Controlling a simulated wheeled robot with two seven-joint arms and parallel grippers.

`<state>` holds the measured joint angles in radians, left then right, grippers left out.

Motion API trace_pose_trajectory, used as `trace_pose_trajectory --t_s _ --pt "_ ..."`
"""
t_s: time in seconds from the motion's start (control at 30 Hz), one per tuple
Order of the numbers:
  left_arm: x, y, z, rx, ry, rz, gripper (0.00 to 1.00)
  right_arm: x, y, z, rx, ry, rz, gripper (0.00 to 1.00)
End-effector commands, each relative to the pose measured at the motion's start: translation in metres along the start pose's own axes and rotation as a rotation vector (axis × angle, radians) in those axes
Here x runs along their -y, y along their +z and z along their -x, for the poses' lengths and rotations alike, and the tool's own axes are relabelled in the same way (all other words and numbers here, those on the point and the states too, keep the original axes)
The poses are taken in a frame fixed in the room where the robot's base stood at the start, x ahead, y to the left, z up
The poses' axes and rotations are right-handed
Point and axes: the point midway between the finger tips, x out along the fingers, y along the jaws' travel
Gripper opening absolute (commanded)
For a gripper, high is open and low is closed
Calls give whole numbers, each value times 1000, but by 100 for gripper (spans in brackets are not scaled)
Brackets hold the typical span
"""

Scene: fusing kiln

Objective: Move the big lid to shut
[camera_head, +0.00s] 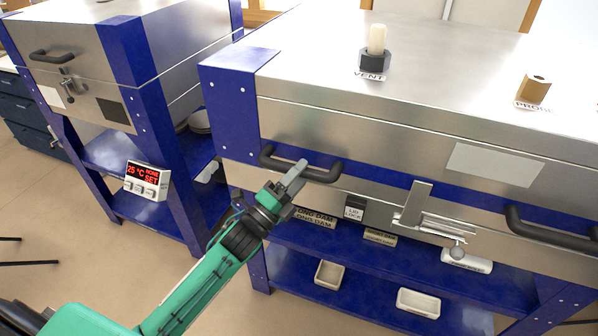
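The big lid (400,75) is the broad metal top of the large kiln at right. It lies about level over the kiln body, and I cannot tell whether any gap is left below it. A black bar handle (325,173) is on the kiln's front at left, and a second black handle (550,233) is at right. My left gripper (296,174) is at the left handle, its grey finger overlapping the bar. The fingers line up in this view, so their opening is hidden. My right gripper is not in view.
A latch (432,222) sits on the front beside a "LID LOCK" label (354,211). A vent plug (375,48) and a probe block (535,88) stand on top. Trays (418,303) lie on the lower shelf.

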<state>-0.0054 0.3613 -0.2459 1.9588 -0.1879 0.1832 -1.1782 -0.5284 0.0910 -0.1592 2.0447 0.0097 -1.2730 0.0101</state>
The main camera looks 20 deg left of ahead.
Motion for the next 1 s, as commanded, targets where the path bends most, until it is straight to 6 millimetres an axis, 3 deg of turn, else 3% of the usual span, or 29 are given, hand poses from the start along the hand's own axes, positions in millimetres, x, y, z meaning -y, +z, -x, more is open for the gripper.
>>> trace_pose_trajectory --t_s 0.37,0.53,1.0 --pt "3 2 -1 2 -4 -2 45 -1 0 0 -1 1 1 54" --pt "3 2 8 3 -6 -2 45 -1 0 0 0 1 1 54" --pt "1 1 89 3 -1 -2 45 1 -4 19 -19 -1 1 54"
